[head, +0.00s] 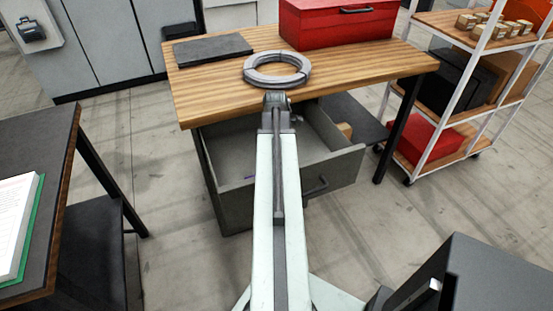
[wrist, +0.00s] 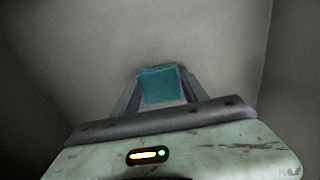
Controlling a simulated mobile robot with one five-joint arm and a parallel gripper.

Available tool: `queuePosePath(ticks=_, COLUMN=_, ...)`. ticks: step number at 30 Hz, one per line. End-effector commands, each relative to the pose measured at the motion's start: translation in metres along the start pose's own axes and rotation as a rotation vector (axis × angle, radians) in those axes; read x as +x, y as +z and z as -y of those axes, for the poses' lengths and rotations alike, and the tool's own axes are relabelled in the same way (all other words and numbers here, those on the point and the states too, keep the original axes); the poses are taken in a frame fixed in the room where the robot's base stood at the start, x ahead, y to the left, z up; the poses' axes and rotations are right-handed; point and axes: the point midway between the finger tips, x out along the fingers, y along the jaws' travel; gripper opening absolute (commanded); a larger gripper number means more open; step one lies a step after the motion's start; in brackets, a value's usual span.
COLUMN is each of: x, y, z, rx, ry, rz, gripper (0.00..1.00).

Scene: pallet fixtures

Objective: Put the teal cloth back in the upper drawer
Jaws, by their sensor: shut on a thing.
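The teal cloth (wrist: 160,84) is a small folded block between the two fingers of my gripper (wrist: 159,78) in the wrist view. My gripper is shut on it. Plain grey walls surround it there, which look like the inside of the drawer. The open drawer (head: 337,180) hangs under the wooden workbench in the head view, pulled out toward me, with a dark handle on its front. My arm reaches over the drawer and hides part of its inside. My gripper and the cloth are hidden in the head view. Whether the cloth touches the drawer floor I cannot tell.
On the workbench (head: 215,92) are a grey ring (head: 277,82), a dark flat slab (head: 212,49) and a red toolbox (head: 338,25). A shelf rack (head: 462,95) stands at the right. A dark table (head: 45,135) stands at the left. Floor around the drawer is clear.

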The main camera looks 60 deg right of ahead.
Motion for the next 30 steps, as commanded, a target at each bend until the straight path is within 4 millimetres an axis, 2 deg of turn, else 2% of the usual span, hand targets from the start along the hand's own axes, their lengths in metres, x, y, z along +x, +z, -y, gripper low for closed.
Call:
queuePosePath(ticks=4, x=0.004, y=0.0, z=0.0, rx=0.0, ry=0.0, rz=0.0, gripper=0.2)
queuePosePath(ticks=5, x=0.004, y=0.0, z=0.0, rx=0.001, ry=0.0, rz=0.0, gripper=0.55)
queuePosePath(ticks=7, x=0.002, y=0.0, z=0.0, rx=0.001, ry=0.0, rz=0.0, gripper=0.74)
queuePosePath(ticks=16, x=0.002, y=0.001, z=0.0, rx=0.001, ry=0.0, rz=0.0, gripper=0.74)
queuePosePath(ticks=20, x=-0.004, y=0.001, z=0.0, rx=0.002, ry=0.0, rz=0.0, gripper=0.74)
queuePosePath(ticks=26, x=-0.035, y=0.001, z=0.0, rx=0.002, ry=0.0, rz=0.0, gripper=0.74)
queuePosePath(ticks=30, x=-0.067, y=0.001, z=0.0, rx=0.002, ry=0.0, rz=0.0, gripper=0.74)
